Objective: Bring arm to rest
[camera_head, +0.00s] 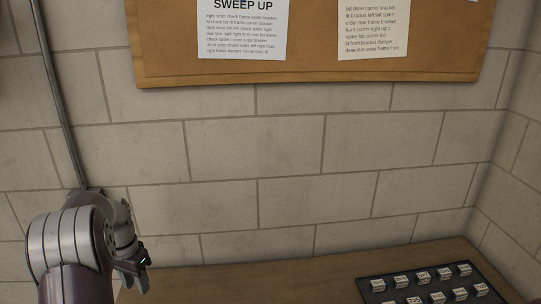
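My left arm comes in at the lower left of the head view, with a grey and dark purple casing. My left gripper (138,272) points down beside the left end of the wooden bench. It is small and partly turned away, so I cannot tell whether its fingers are apart. Nothing is visibly held in it. My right arm and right gripper are out of view.
A wooden bench top (265,282) runs along the wall at the bottom. A black tray (376,270) with several small labelled blocks lies at its right. The bench's middle is clear. A cork board (310,68) hangs on the block wall (250,150). A dark conduit (62,100) runs down at left.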

